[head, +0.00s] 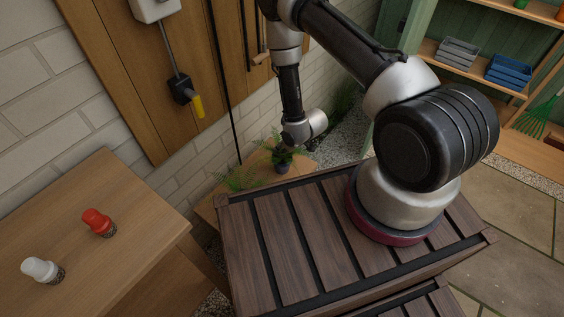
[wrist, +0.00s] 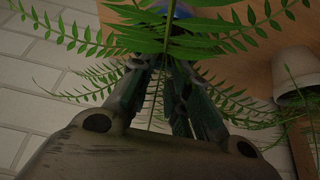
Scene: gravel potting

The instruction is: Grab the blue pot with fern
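The blue pot (head: 283,168) with its fern (head: 281,150) stands on a low wooden surface beyond the slatted top in the head view. In the wrist view only a small blue patch of the pot (wrist: 184,9) shows at the top edge, behind fronds (wrist: 178,24). My gripper (wrist: 164,65) points toward the pot, its fingers among the fronds. Fronds cover the fingertips, so I cannot tell how far apart they are or whether they touch the pot. In the head view my wrist is right above the fern, and the fingers are mostly hidden.
A pale pot (wrist: 296,76) with thin fronds is at the right of the wrist view. Another fern (head: 238,178) is left of the blue pot. A brick wall (head: 190,160) stands close behind. A wooden table (head: 100,220) holds red- and white-capped shakers.

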